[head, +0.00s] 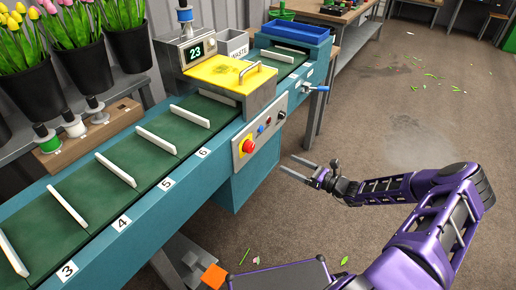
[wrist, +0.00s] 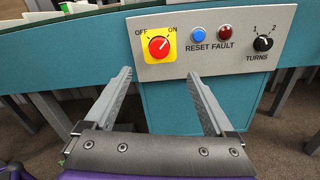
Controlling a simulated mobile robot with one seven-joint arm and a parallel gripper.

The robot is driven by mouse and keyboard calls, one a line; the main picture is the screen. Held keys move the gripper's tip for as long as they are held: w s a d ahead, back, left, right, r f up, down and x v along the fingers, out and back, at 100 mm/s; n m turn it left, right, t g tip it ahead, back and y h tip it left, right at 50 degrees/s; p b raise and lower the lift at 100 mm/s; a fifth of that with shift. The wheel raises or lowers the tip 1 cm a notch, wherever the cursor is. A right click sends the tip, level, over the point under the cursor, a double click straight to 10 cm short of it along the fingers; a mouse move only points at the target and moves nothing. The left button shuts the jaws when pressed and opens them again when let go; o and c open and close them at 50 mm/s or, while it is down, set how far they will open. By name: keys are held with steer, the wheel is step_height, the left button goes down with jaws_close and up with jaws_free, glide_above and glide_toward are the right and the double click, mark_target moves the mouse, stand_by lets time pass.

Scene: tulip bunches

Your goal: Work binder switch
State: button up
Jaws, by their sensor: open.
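The binder switch is a red rotary knob (wrist: 159,46) on a yellow plate marked OFF at left and ON at right. A pale mark on the knob seems to point up and right, toward ON. In the head view the red knob (head: 248,146) is on the grey control panel (head: 262,126) on the side of the binder. My gripper (head: 289,163) is open and empty, to the right of the panel and apart from it. In the wrist view my gripper's fingertips (wrist: 158,75) point at the panel, just below the knob, with the knob roughly centred between them.
Beside the knob are a blue RESET button (wrist: 198,34), a red FAULT light (wrist: 225,33) and a black TURNS dial (wrist: 263,43). The binder has a yellow cover (head: 222,72) and a display (head: 197,50) reading 23. A green slatted conveyor (head: 120,180) runs left. Open floor lies right.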

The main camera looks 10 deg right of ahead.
mark_target(252, 147)
steer(key=b+x, duration=0.1)
steer(key=x, duration=1.5)
steer(key=shift+a+f, duration=0.1)
steer(key=c, duration=1.4)
